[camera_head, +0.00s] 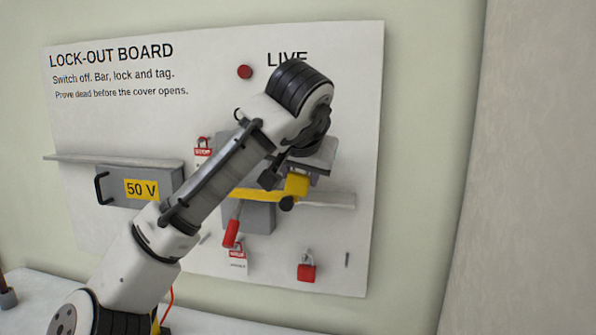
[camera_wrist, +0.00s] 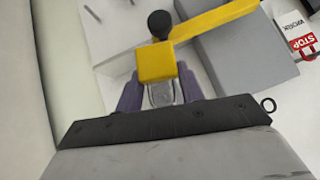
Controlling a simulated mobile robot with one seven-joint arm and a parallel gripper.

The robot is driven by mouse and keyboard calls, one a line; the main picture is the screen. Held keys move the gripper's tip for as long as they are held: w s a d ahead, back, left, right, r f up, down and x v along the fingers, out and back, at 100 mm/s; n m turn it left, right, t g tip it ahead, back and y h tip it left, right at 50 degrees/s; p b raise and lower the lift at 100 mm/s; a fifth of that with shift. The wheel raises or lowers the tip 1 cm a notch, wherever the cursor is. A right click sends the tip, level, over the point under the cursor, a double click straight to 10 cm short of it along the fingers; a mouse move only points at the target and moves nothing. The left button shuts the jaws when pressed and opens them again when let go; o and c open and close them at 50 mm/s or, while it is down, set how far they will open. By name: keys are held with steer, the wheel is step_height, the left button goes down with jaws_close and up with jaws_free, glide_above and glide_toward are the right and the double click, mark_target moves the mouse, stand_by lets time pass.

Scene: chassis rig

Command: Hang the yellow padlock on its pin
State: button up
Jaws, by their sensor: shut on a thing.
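My gripper (camera_head: 299,176) is in front of the board, with its purple fingers either side of a yellow block, seen in the wrist view (camera_wrist: 157,63). It is shut on this block, which also shows in the head view (camera_head: 298,184). The block adjoins the right end of a yellow bar (camera_head: 252,194), by a black knob (camera_head: 287,203). A bare pin (camera_head: 347,260) stands out low on the board's right side. A red padlock (camera_head: 306,271) hangs left of that pin.
A grey box (camera_head: 262,218) with a red lever (camera_head: 232,232) lies behind the bar. A grey 50 V cover (camera_head: 160,178) with a black handle is at left. My arm hides the middle.

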steer(key=shift+w+d+f+p, duration=0.1)
steer(key=shift+w+p, duration=0.1)
steer(key=shift+w, duration=0.35)
steer(key=shift+w+d+f+p, duration=0.1)
steer(key=shift+w+d+p, duration=0.1)
steer(key=shift+w, duration=0.4)
steer(key=shift+w+d+p, duration=0.1)
steer(key=shift+w+p, duration=0.1)
steer(key=shift+w, duration=0.35)
steer(key=shift+a, duration=0.1)
steer(key=o, duration=1.1)
